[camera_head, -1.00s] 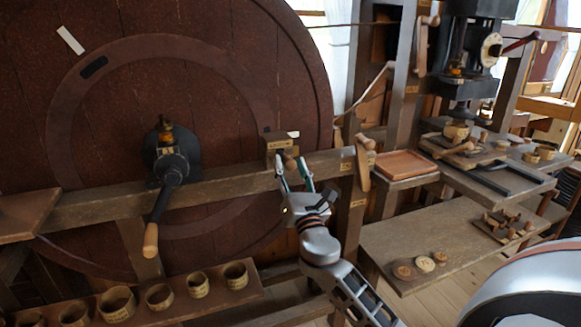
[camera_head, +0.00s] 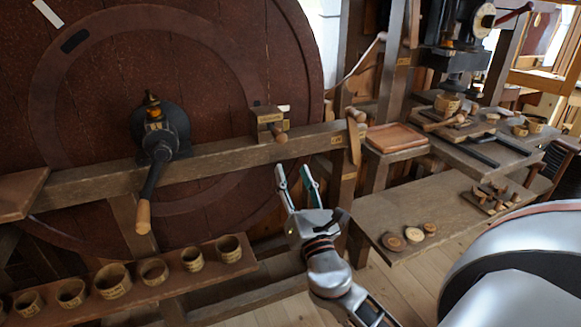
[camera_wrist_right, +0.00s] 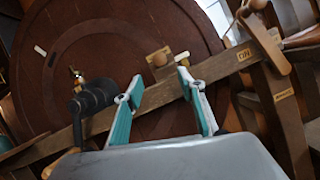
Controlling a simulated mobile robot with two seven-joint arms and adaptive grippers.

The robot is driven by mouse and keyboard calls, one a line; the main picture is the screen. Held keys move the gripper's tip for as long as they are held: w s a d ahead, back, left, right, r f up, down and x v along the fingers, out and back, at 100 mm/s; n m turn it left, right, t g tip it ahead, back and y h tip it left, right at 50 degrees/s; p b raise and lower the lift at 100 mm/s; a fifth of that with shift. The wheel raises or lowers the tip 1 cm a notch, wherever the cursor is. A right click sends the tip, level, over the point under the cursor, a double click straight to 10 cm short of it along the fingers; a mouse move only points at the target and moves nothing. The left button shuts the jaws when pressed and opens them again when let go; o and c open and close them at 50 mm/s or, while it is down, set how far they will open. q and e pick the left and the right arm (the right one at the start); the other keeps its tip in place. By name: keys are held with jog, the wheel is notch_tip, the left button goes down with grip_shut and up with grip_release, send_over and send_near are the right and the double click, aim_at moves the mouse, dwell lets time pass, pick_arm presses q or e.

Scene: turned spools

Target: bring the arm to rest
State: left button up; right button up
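My right gripper (camera_head: 298,188) is open and empty in the head view. Its fingers point up, in front of and below the wooden beam (camera_head: 225,155). In the right wrist view the two teal-lined fingers (camera_wrist_right: 165,95) stand apart with nothing between them. A small wooden block with a round knob (camera_head: 268,124) sits on the beam above the gripper, apart from it. My left gripper is not in view.
A large dark red wheel (camera_head: 215,60) stands behind the beam, with a black crank (camera_head: 158,150) at left. A low shelf holds several wooden cups (camera_head: 112,280). At right are a reddish tray (camera_head: 395,138) and a bench (camera_head: 440,215) with round discs.

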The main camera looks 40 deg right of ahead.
dwell(0.5)
jog(key=s+a+f+m+g+y, duration=0.2)
jog(key=a+f+m, duration=0.15)
jog(key=f, duration=0.45)
jog(key=s+a+f+m+g+y+p, duration=0.1)
jog(key=s+a+f+m+g+y, duration=0.1)
jog(key=f+m, duration=0.45)
jog(key=s+a+f+m+g+y, duration=0.2)
jog(key=s+a+f, duration=0.1)
jog(key=f, duration=0.7)
jog(key=s+a+f+m+g+y, duration=0.4)
jog(key=s+a+f+m, duration=0.5)
jog(key=s+f+m, duration=0.3)
jog(key=shift+s+a+f+m+p, duration=0.35)
jog(key=shift+s+f, duration=0.45)
jog(key=shift+s, duration=0.3)
jog(key=shift+c, duration=0.3)
